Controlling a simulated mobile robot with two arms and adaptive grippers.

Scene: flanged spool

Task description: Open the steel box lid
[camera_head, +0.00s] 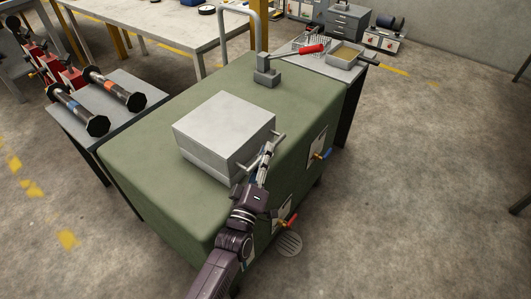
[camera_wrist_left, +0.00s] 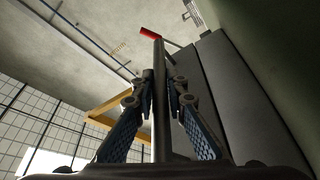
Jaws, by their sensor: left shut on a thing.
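The steel box (camera_head: 202,163) sits on top of the green cabinet. Its pale flat lid (camera_head: 222,120) lies down on the box, closed. A bar handle (camera_head: 279,136) runs along the box's right side. My left gripper (camera_head: 265,158) is at this handle, shut on it. In the left wrist view the handle bar (camera_wrist_left: 160,105) runs between the two blue-padded fingers of my left gripper (camera_wrist_left: 164,95), with the grey box side (camera_wrist_left: 215,90) to the right. The gripper and arm hide part of the handle in the head view. My right gripper is not in view.
The green cabinet (camera_head: 130,165) has free room around the box. A grey metal block (camera_head: 267,72) stands behind it. A side table (camera_head: 130,83) with two dark rods is at left, and a small table with trays (camera_head: 346,57) at the back right.

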